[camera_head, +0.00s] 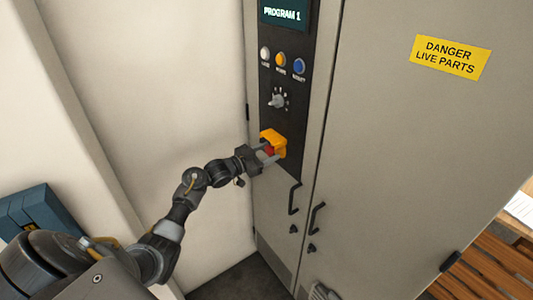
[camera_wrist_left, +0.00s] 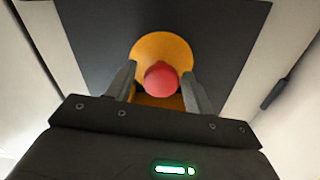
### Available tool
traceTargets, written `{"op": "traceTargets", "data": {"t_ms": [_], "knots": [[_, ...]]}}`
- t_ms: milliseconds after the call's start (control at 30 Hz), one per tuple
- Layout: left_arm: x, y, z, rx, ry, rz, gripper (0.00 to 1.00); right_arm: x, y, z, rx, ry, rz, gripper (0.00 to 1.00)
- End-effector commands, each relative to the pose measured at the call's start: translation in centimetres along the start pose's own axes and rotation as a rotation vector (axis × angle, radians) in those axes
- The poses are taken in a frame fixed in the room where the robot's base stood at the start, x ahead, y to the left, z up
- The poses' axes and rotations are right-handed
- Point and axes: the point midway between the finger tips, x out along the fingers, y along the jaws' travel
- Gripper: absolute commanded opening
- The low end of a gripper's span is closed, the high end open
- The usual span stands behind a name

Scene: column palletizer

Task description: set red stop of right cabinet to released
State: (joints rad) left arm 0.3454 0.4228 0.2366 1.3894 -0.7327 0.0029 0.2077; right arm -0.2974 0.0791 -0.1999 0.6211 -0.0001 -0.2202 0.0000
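The red stop (camera_head: 269,150) is a round red button in a yellow housing (camera_head: 275,137) low on the dark control panel of the grey cabinet (camera_head: 400,150). My left gripper (camera_head: 268,155) is right at it, with one finger on each side. In the left wrist view the red stop (camera_wrist_left: 161,79) sits between the two spread fingers of my left gripper (camera_wrist_left: 163,88), in front of the yellow housing (camera_wrist_left: 160,48). The fingers look apart from the red cap, though contact is hard to judge. My right gripper is not in view.
Above the stop are a rotary knob (camera_head: 278,101), white, orange and blue buttons (camera_head: 281,60) and a screen reading PROGRAM 1 (camera_head: 283,13). Black door handles (camera_head: 294,198) are below the panel. A pale wall stands on the left; a wooden pallet (camera_head: 480,270) lies at lower right.

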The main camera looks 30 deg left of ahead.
Motion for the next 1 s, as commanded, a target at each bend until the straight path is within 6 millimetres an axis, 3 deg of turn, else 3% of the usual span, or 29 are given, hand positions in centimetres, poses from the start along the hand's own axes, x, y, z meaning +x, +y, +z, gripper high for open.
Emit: {"op": "traceTargets", "data": {"t_ms": [300,433,800,1000], "knots": [[0.0,-0.1,-0.1,0.001,0.002,-0.002,0.59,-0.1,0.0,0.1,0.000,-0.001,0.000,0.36],[-0.9,-0.1,-0.3,0.001,0.001,-0.002,0.59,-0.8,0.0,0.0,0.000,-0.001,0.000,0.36],[-7.8,-0.1,-0.4,0.001,-0.002,0.000,0.59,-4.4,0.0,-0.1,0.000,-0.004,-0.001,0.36],[-10.2,-0.1,-0.2,0.001,0.002,-0.001,0.59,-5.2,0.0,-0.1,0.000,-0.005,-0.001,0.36]]}}
